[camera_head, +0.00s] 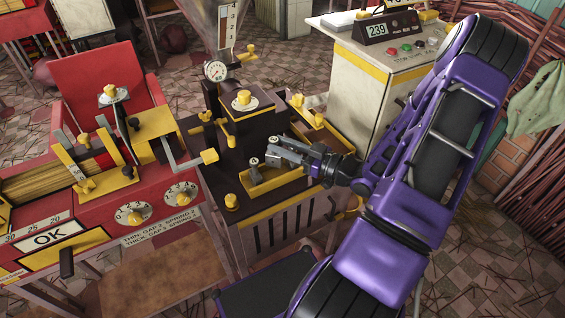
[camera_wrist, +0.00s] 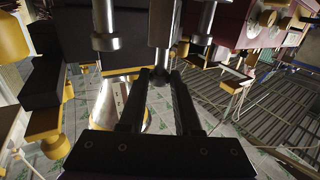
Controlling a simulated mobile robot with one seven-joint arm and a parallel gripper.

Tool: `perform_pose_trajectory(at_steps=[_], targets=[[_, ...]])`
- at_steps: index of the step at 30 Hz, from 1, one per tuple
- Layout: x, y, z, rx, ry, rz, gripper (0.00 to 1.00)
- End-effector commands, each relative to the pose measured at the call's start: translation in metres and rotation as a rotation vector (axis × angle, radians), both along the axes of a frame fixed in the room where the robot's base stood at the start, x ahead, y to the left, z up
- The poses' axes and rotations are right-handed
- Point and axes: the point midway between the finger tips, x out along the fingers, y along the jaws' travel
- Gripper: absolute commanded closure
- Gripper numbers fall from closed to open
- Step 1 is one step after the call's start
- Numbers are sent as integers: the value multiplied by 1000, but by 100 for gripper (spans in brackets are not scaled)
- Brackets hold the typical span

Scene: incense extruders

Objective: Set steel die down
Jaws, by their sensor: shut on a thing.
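My gripper (camera_head: 276,153) is low over a small yellow-edged tray (camera_head: 283,187) on the dark machine table. In the wrist view my gripper (camera_wrist: 160,76) has its two black fingers closed around the lower end of a steel cylinder, which I take to be the steel die (camera_wrist: 162,32). In the head view the die (camera_head: 272,162) shows only as a small grey piece at the fingertips, partly hidden by the fingers. I cannot tell whether it touches the tray floor. Another small steel piece (camera_head: 254,162) stands just left of the fingertips.
A yellow-capped press with a dial gauge (camera_head: 215,71) stands behind the tray. A yellow-handled crank (camera_head: 209,156) juts out on the left, beside the red extruder (camera_head: 115,75). A second yellow-edged tray (camera_head: 318,122) lies behind the gripper. A control cabinet (camera_head: 365,90) stands at the back right.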

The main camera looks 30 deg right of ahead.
Motion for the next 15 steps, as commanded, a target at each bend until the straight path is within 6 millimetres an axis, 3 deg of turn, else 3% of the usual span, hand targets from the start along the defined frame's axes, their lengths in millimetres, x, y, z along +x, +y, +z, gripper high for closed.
perform_pose_trajectory(at_steps=[12,15], targets=[[0,0,-44,3,-1,1,100],[0,0,-46,0,-4,1,100]])
